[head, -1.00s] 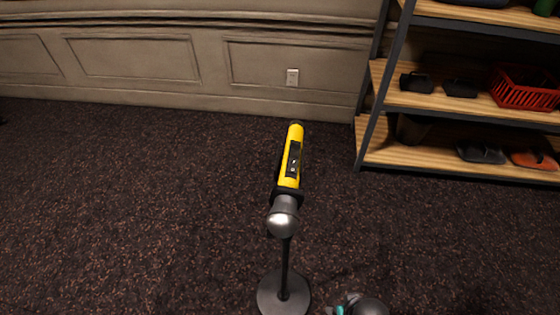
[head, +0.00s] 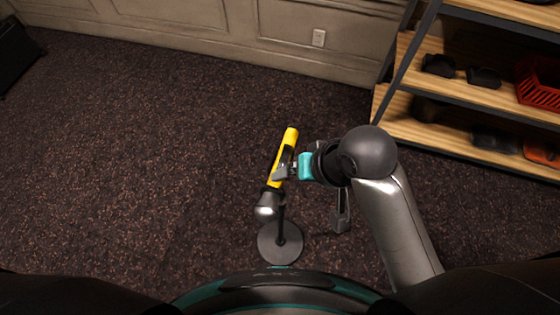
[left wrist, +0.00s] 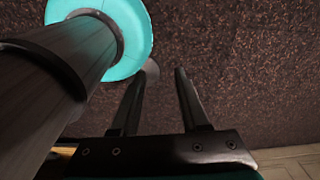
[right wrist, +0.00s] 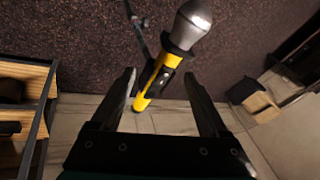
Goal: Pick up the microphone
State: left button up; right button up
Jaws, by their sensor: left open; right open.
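The microphone (head: 291,138) has a yellow body and a silver head, and it sits tilted on a stand with a round grey base (head: 268,246). My right gripper (head: 282,172) is open at the middle of the microphone's body and hides part of it in the head view. In the right wrist view the microphone (right wrist: 145,101) shows between and beyond the open fingers of that gripper (right wrist: 159,74), its silver head at the top. I cannot tell whether the fingers touch it. My left gripper (left wrist: 160,72) is open and empty in the left wrist view.
A shelf unit (head: 405,131) with wooden boards, shoes and a red basket (head: 540,84) stands at the right. A panelled wall (head: 200,35) runs along the back. A dark object (head: 14,50) is at the far left. The dark carpet left of the stand is clear.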

jog(key=w+a+r+g, duration=0.2)
jog(key=a+r, duration=0.3)
jog(key=a, duration=0.2)
notch_tip(320, 180, up, 2)
jog(key=m, duration=0.1)
jog(key=m+g+h, duration=0.1)
jog(key=m+h, duration=0.2)
jog(key=h, duration=0.1)
send_over(277, 165)
jog(key=s, duration=0.3)
notch_tip(277, 165, down, 7)
jog(key=shift+r, duration=0.15)
jog(key=shift+w+f+b, duration=0.2)
jog(key=shift+f+b, duration=0.2)
jog(key=shift+f, duration=2.55)
pick_arm(q)
jog(key=shift+w+d+f, duration=0.3)
jog(key=shift+d+f, duration=0.15)
jog(key=shift+d, duration=0.05)
pick_arm(e)
grip_shut()
